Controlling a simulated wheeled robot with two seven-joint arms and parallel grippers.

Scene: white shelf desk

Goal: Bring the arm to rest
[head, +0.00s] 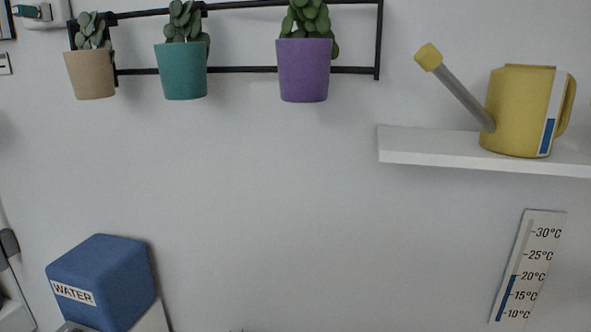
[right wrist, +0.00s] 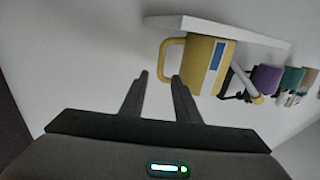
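My right gripper (right wrist: 160,76) shows in the right wrist view. Its two dark fingers stand apart with nothing between them. The yellow watering can (right wrist: 207,52) on its white shelf lies beyond the fingertips in that view, apart from them. Neither gripper can be made out in the head view, and my left gripper is not seen in any view.
In the head view the watering can (head: 520,110) stands on the wall shelf (head: 430,146). Three potted plants hang from a black rail (head: 240,70). A blue WATER box (head: 105,280) is at lower left, a thermometer (head: 527,265) at lower right. The wall between is bare.

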